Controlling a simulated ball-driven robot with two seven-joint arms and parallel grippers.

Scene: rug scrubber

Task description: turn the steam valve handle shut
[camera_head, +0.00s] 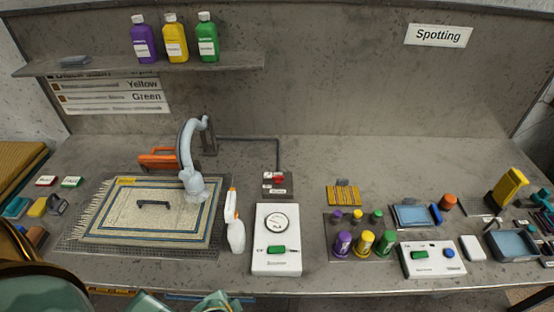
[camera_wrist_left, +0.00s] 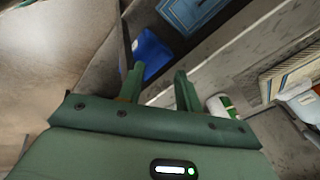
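The steam valve's red handle (camera_head: 278,180) sits on a small dark block with white labels, at the middle of the bench. A grey pipe (camera_head: 250,138) runs down to it from the back wall. Its exact angle is too small to tell. My left gripper (camera_wrist_left: 158,80) is open and empty in the left wrist view, with a blue object (camera_wrist_left: 152,52) beyond its fingers. The valve does not show in that view. Green parts of mine show at the bottom left of the head view, well short of the valve. My right gripper is not in view.
A white control box with a dial (camera_head: 277,262) stands in front of the valve. Coloured bottles (camera_head: 342,242) stand to the right. Bench behind the valve is clear.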

